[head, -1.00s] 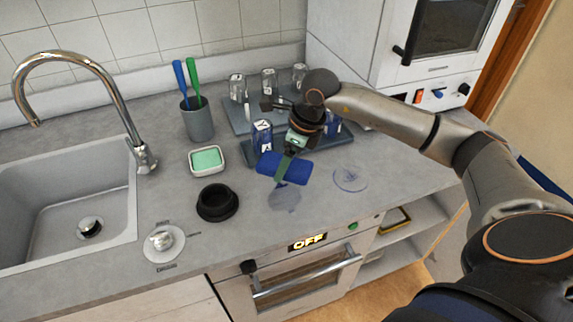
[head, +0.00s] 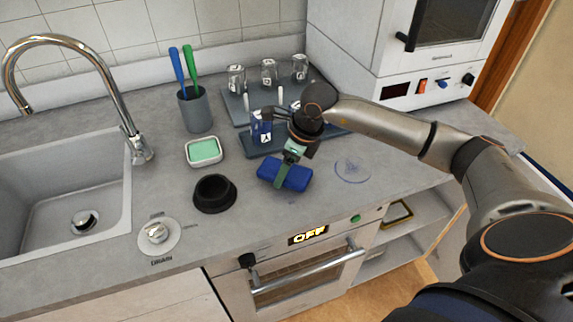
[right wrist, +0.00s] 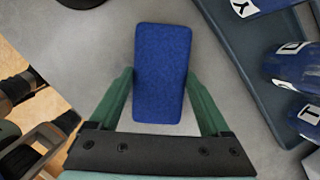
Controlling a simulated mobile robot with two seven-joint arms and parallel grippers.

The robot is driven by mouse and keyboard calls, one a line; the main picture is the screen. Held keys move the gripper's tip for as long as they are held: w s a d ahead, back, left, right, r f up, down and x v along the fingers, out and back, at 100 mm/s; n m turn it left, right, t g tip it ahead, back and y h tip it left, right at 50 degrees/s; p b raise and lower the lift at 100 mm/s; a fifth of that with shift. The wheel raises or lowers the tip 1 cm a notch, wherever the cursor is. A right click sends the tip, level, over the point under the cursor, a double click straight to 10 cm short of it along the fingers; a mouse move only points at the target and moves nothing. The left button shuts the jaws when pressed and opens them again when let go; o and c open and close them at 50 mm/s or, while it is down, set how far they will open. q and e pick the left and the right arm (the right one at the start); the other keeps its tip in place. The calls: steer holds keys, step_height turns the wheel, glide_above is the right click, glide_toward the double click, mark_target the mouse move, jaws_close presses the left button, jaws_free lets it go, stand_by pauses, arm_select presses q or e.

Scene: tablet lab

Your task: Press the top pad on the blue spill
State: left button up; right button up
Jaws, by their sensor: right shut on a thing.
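In the right wrist view the pad (right wrist: 163,75) sits between the green fingers of the gripper (right wrist: 160,83). I cannot tell for sure whether its underside touches the counter. A faint blue ring-shaped mark (head: 351,171) lies on the counter to the right of the pad. Any spill directly under the pad is hidden. My left gripper is not in view.
A green pad in a white dish (head: 204,151), a black round holder (head: 214,194) and a cup with two brushes (head: 195,109) stand to the left. Racks with glasses (head: 269,72) and blue-stained vessels (head: 262,127) stand behind.

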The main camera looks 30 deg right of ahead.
steer(key=shift+f+b, duration=0.6)
stand_by(2.2)
steer(key=shift+r+p, duration=2.25)
steer(key=shift+r, duration=1.35)
steer(key=shift+a, duration=0.1)
steer(key=shift+s+a+f, duration=0.1)
steer(key=shift+a, duration=0.2)
steer(key=shift+s+a+b, duration=0.25)
steer(key=shift+a+b, duration=0.05)
steer(key=shift+a, duration=0.2)
steer(key=shift+s+a+b, duration=0.25)
steer(key=shift+a+b, duration=0.05)
steer(key=shift+a, duration=0.2)
steer(key=shift+s+a+f+b, duration=0.15)
steer(key=shift+f+b, duration=0.6)
steer(key=shift+f, duration=0.2)
steer(key=shift+s+a+f+b, duration=0.2)
steer(key=shift+f+b, duration=0.5)
steer(key=shift+f, duration=0.3)
steer(key=shift+s+a+f+b, duration=0.1)
steer(key=shift+s+f+b, duration=0.05)
steer(key=shift+f+b, duration=0.7)
